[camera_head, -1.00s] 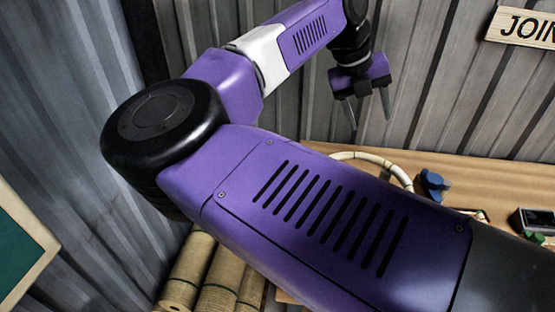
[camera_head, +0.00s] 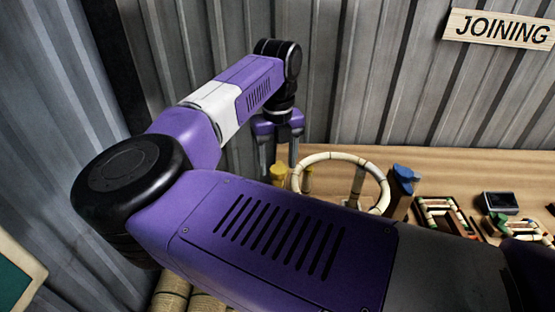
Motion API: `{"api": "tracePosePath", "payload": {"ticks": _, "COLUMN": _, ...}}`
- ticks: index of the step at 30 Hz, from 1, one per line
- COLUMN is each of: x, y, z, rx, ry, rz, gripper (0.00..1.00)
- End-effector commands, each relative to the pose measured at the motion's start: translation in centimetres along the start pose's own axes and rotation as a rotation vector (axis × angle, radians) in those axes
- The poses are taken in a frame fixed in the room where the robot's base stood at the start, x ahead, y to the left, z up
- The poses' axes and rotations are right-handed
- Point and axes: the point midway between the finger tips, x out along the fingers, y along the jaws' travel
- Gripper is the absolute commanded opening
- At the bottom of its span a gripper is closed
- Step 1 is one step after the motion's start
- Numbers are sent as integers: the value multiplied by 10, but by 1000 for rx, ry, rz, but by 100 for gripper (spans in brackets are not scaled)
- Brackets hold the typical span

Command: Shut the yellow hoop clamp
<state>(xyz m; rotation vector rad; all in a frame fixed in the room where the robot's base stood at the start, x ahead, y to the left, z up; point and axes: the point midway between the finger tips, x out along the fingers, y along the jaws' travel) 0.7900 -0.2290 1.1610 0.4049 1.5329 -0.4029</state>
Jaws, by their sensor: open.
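The yellow hoop clamp (camera_head: 279,173) stands on the wooden bench at the left side of a pale rattan hoop (camera_head: 333,157). Its lower part is hidden behind my arm, and I cannot tell how far its jaw is open. More yellow shows just inside the hoop at its left. My gripper (camera_head: 279,166) points down at the clamp, open, with one finger to each side of the clamp's top in the picture. I cannot tell whether the fingers touch it. A blue clamp (camera_head: 405,174) stands at the hoop's right side.
My own arm covers the front of the wooden bench (camera_head: 455,168). To the right are a tray (camera_head: 447,203) of small pieces, a dark box (camera_head: 500,202) and green items. A corrugated wall (camera_head: 370,70) with a JOINING sign (camera_head: 499,29) rises behind. Rolled bundles (camera_head: 172,296) stand low at left.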

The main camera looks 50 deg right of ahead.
Motion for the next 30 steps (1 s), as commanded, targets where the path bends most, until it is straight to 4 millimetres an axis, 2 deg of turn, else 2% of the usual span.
{"api": "tracePosePath", "payload": {"ticks": 11, "x": 7, "y": 0, "z": 0, "rx": 0, "ry": -1, "rz": -1, "gripper": 59}}
{"api": "tracePosePath", "payload": {"ticks": 20, "x": 7, "y": 0, "z": 0, "rx": 1, "ry": -1, "rz": -1, "gripper": 0}}
{"api": "tracePosePath", "payload": {"ticks": 30, "x": 9, "y": 0, "z": 0, "rx": 46, "ry": -1, "rz": 0, "gripper": 0}}
